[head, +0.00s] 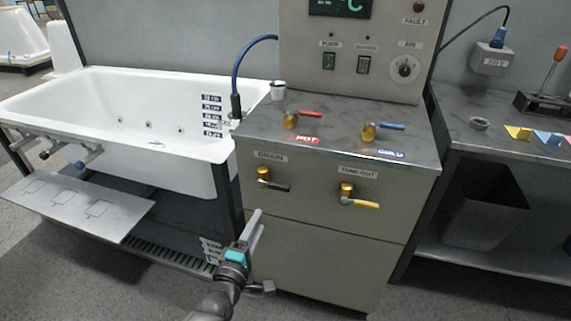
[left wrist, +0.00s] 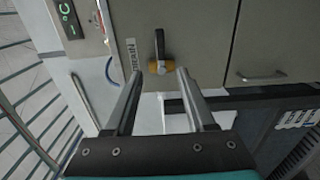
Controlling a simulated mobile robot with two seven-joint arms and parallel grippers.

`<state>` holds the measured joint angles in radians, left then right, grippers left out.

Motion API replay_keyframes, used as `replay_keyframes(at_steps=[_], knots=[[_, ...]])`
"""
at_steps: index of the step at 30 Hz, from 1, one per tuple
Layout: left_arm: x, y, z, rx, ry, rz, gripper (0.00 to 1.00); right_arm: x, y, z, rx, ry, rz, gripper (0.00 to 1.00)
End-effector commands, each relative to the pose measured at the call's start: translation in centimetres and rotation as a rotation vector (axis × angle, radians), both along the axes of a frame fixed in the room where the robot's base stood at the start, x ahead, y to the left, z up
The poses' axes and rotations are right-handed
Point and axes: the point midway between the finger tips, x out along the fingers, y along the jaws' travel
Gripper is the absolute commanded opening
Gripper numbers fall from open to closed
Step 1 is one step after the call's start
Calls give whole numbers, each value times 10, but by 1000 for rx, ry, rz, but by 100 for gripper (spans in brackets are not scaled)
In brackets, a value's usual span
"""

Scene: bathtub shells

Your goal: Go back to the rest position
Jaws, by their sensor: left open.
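My left gripper (head: 256,232) is in front of the grey control cabinet (head: 330,235), below the drain valve, and looks empty. In the left wrist view its two fingers (left wrist: 158,100) stand apart. The drain valve (head: 264,175) has a brass body and a black lever that points right in the head view. The drain valve also shows just beyond the fingertips in the left wrist view (left wrist: 157,66), apart from them as far as I can tell. My right gripper is not in either view.
The white bathtub (head: 185,148) stands left of the cabinet, with a metal shelf (head: 75,205) before it. The tank-out valve (head: 347,192), red hot lever (head: 308,114) and blue cold lever (head: 390,127) are on the cabinet. A workbench (head: 470,135) with a dark bin (head: 485,205) is at right.

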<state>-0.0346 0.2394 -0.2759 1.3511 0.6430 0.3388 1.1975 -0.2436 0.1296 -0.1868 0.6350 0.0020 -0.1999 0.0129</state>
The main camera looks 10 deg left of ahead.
Motion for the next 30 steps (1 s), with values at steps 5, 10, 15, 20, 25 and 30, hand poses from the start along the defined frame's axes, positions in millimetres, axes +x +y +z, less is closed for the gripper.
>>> replay_keyframes(at_steps=[5,10,15,20,25,30], knots=[[-7,1,-21,70,47,-7,55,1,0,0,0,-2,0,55],[-47,5,-108,392,251,-74,55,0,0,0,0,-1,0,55],[-127,15,-213,798,511,-261,55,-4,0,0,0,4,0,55],[-223,26,-290,1120,720,-526,55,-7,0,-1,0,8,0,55],[-325,39,-338,1367,867,-851,55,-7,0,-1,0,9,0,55],[-389,47,-357,1487,927,-1080,55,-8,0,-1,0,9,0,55]])
